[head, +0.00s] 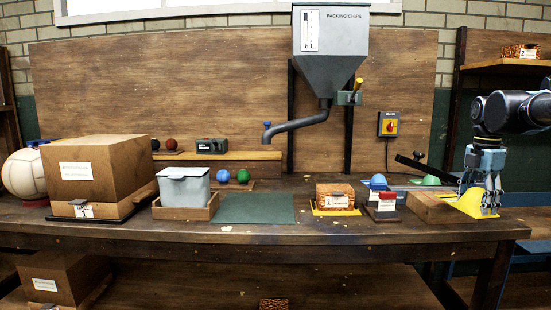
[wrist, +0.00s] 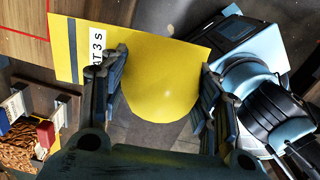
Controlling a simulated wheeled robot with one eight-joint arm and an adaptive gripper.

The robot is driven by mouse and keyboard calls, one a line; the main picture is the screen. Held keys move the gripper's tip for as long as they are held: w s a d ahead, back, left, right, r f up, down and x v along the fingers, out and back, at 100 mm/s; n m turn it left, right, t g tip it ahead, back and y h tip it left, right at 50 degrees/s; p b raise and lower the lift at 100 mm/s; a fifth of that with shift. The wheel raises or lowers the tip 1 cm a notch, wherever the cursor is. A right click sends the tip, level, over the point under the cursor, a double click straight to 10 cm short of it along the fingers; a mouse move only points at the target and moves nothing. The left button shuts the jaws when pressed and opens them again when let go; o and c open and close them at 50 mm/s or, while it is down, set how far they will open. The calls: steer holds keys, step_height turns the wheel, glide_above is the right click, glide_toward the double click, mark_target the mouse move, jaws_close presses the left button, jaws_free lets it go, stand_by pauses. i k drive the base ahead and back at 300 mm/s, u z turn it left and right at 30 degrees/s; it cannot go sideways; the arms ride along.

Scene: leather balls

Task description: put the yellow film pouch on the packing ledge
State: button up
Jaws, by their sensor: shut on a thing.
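The yellow film pouch (head: 468,204) is at the right end of the workbench, partly hidden by my gripper (head: 482,203). In the wrist view the pouch (wrist: 165,85) has a bulging yellow middle, a flat end with a dark stripe and partly hidden lettering. My gripper (wrist: 164,65) is shut on it, with fingers on both sides. The pouch is beside a wooden block (head: 430,209); I cannot tell whether it touches it. A raised wooden ledge (head: 240,155) runs along the back of the bench; no label marks it as the packing ledge.
A grey hopper (head: 330,45) with a bent spout (head: 297,122) hangs over the bench. Blue and green domed items lie left of my gripper.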

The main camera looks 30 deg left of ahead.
mark_target(266, 154)
steer(key=k, duration=0.7)
steer(key=u, duration=1.6)
steer(key=i, duration=1.05)
steer(key=u, duration=0.15)
